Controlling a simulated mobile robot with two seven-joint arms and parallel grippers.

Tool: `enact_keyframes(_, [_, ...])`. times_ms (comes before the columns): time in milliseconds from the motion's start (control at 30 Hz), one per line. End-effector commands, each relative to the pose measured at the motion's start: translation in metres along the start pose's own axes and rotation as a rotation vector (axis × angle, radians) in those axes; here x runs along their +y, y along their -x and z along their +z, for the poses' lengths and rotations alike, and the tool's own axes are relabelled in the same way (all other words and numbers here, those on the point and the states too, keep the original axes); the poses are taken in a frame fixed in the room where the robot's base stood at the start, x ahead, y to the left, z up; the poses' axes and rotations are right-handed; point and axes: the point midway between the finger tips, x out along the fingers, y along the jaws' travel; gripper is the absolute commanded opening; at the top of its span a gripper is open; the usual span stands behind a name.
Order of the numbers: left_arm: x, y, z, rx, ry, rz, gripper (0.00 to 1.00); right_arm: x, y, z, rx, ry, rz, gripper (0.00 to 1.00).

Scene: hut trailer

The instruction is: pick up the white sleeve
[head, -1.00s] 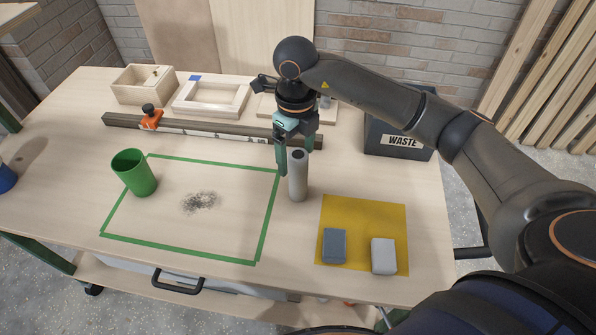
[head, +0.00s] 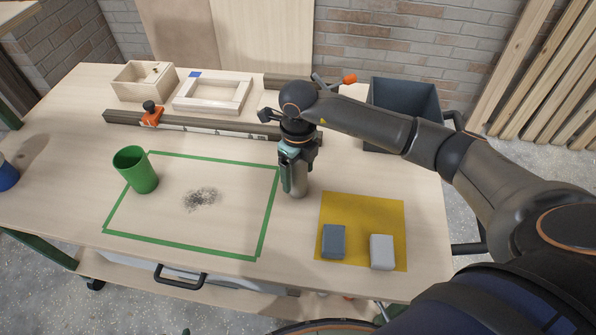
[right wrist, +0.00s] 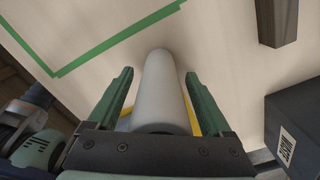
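The white sleeve (head: 297,187) is a pale, plain cylinder standing upright on the workbench, just right of the green tape outline. In the head view its upper part is hidden by my right gripper (head: 293,172), which has come down over it from above. In the right wrist view the sleeve (right wrist: 163,90) lies between the two teal fingers of my right gripper (right wrist: 160,100). The fingers are apart, with a visible gap on each side of the sleeve. My left gripper is not in view.
A yellow mat (head: 377,210) with a dark grey block (head: 333,241) and a pale block (head: 382,252) lies front right. A green cup (head: 136,171) stands at the tape's left edge. A long beam (head: 200,127) and a dark waste bin (head: 404,97) are behind. The taped area is mostly clear.

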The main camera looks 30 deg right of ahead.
Motion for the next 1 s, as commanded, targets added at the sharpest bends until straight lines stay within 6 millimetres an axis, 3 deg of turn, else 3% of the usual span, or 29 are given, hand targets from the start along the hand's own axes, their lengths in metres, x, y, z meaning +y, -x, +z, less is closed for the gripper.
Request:
enact_keyframes(67, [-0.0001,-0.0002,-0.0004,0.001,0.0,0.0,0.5,0.0001,0.0003,0.0001,0.0,0.0,0.0,0.73])
enact_keyframes(700, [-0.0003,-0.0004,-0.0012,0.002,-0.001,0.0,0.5,0.0,0.0007,0.0002,-0.001,0.0,0.0,0.01])
enact_keyframes(1000, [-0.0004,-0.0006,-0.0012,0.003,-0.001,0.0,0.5,-0.0001,0.0016,0.0004,-0.002,0.0,0.0,0.0])
